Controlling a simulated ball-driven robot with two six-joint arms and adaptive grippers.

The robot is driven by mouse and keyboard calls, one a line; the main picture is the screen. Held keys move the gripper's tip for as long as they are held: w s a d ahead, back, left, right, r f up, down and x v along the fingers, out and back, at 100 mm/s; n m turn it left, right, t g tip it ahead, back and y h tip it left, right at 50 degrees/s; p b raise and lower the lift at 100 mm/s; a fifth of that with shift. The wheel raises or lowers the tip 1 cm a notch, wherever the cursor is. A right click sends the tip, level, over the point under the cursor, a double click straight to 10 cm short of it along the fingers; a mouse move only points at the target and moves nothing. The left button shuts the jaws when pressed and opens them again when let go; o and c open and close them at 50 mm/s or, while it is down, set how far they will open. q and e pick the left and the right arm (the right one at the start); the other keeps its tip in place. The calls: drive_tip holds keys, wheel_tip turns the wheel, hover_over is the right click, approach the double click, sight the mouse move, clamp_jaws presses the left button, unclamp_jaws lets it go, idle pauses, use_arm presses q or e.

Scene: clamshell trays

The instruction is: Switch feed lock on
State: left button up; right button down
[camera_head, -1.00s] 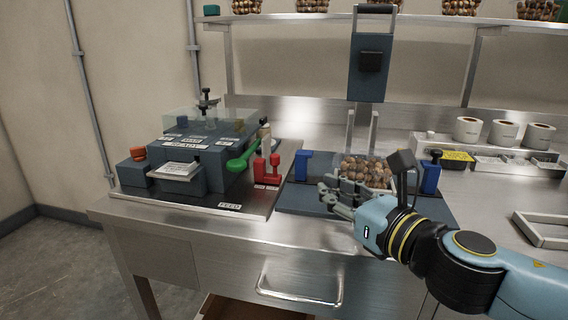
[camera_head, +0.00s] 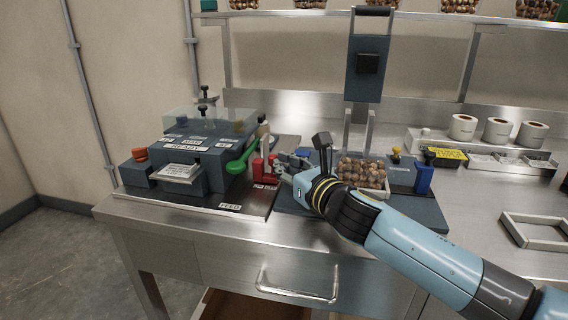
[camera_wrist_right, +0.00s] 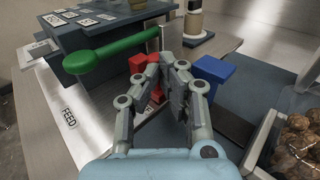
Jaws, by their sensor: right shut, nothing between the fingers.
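A red, upright switch-like part (camera_head: 264,174) stands on the dark plate marked FEED, right of the blue-grey machine (camera_head: 195,150). In the right wrist view the red part (camera_wrist_right: 140,66) shows behind and left of the fingers, which hide some of it. A green lever handle (camera_head: 240,163) lies just left of it. My right gripper (camera_head: 279,164) is shut and empty beside the red part; it also shows in the right wrist view (camera_wrist_right: 174,70). I cannot tell whether it touches the red part. My left gripper is not in view.
A blue post (camera_wrist_right: 212,72) stands close right of my fingers. A clamshell tray of brown round items (camera_head: 375,193) lies behind my right wrist, with another blue post (camera_head: 424,180) beyond. White rolls (camera_head: 498,131) stand at right. The bench front is clear.

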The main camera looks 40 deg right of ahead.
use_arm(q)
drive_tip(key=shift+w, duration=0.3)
use_arm(e)
drive_tip(key=shift+w+a+r, duration=0.1)
drive_tip(key=shift+w+a, duration=0.1)
drive_tip(key=shift+w, duration=0.1)
drive_tip(key=shift+w+a+p, duration=0.75)
drive_tip(key=shift+w+a, duration=0.05)
drive_tip(key=shift+w, duration=0.1)
drive_tip(key=shift+w+a, duration=0.15)
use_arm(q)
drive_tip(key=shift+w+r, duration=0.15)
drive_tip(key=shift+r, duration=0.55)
